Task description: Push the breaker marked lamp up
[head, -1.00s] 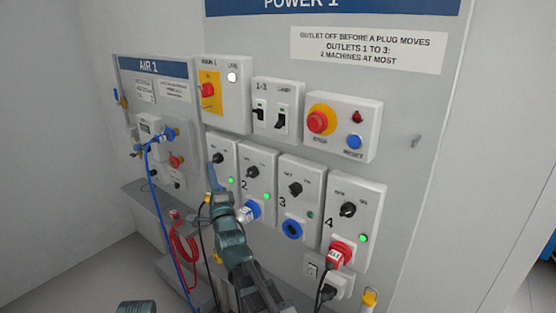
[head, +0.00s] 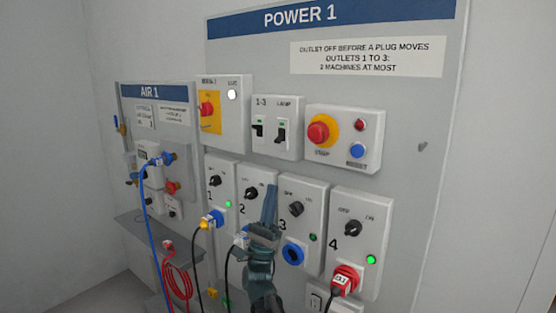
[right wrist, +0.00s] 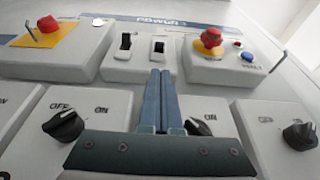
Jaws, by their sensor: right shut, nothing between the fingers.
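The breaker marked lamp (head: 281,135) is the right one of two black levers on a white box below the POWER 1 sign. The right wrist view shows it too (right wrist: 159,47), above my fingertips. My left gripper is not in view.
The red stop button (head: 318,132) and blue reset button (head: 357,151) are right of the breakers. A red switch (head: 208,108) is to the left. Outlet knobs (head: 296,209) lie below, near my gripper. A red plug (head: 345,279) sits in outlet 4.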

